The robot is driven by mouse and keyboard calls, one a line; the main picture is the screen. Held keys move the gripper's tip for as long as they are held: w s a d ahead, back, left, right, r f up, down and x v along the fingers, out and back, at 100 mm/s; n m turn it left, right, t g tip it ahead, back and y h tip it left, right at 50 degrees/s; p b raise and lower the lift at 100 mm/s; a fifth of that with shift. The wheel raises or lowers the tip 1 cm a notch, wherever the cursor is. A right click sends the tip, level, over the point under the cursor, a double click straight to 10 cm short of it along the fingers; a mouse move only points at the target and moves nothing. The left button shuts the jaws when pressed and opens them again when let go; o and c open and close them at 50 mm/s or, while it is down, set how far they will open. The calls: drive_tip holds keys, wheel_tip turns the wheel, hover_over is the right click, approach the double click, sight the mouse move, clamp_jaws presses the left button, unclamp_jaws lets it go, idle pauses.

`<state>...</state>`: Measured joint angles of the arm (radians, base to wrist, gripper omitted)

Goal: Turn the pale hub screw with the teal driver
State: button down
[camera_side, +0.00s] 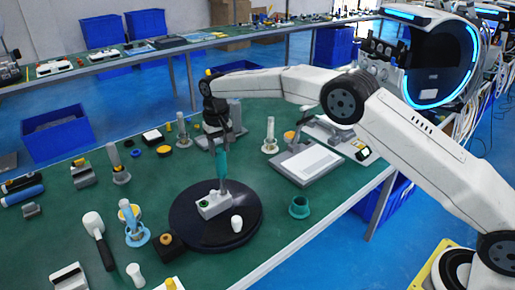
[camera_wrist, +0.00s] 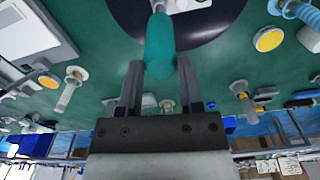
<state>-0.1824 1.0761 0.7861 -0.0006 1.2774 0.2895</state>
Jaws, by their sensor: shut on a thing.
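My gripper (camera_side: 220,137) points down over the black round disc (camera_side: 247,205) in the side view. It is shut on the teal driver (camera_side: 221,163), which stands nearly upright. In the wrist view the teal driver (camera_wrist: 160,45) lies between the two fingers of my gripper (camera_wrist: 158,72). The driver's thin shaft reaches down to a pale block (camera_side: 214,204) on the disc. The block also shows at the top edge of the wrist view (camera_wrist: 188,5). I cannot make out the pale hub screw separately, nor whether the tip sits in it.
A teal ring cup (camera_side: 299,207) and a grey tray with a white panel (camera_side: 308,163) are to the right. A mallet (camera_side: 98,238) and blue-based stand (camera_side: 137,234) are left.

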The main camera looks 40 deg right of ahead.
drive_tip(key=shift+m, duration=1.9)
drive_tip(key=m, duration=0.3)
drive_tip(key=shift+m, duration=1)
drive_tip(key=shift+m, duration=2.5)
drive_tip(key=shift+r, duration=0.65)
